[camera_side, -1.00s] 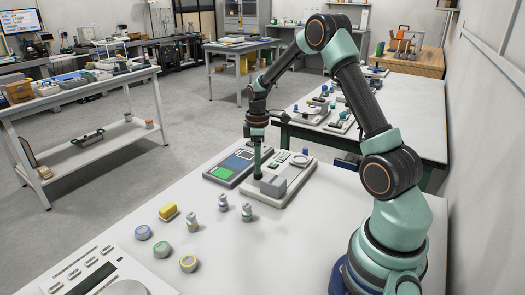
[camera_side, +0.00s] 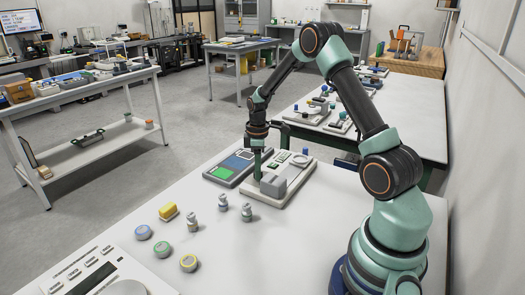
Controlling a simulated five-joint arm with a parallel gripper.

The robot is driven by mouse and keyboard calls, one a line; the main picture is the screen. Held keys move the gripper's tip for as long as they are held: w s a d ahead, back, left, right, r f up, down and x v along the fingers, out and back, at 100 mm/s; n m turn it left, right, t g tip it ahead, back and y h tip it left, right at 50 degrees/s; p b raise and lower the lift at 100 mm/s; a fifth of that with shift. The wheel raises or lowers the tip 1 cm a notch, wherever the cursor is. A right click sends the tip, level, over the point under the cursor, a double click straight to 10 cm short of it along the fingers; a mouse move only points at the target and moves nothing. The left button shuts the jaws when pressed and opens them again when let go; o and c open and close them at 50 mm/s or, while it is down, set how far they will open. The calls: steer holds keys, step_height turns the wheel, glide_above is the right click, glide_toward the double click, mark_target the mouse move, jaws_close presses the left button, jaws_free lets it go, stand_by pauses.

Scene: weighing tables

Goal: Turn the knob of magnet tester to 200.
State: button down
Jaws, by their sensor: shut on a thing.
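A pale flat instrument (camera_side: 284,194) stands on the near white table, with a grey block (camera_side: 273,185) on its front, a round ring-like part and a small blue-topped part at its back. I take it to be the magnet tester; no label is legible. My gripper (camera_side: 256,171) points straight down at its left side, beside the grey block. Its jaws are shut on a small part there, which I take to be the knob. The fingers hide the knob, and its setting cannot be read.
A dark blue device (camera_side: 229,168) with a green panel lies just left of the tester. A scale-like panel (camera_side: 90,275) is at the near left.

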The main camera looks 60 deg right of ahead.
steer(key=shift+m, duration=0.3)
steer(key=m, duration=0.4)
steer(key=shift+m, duration=2)
steer(key=c, duration=0.5)
jaws_free()
steer(key=shift+c, duration=0.2)
steer(key=shift+r, duration=0.1)
step_height(320, 180, up, 12)
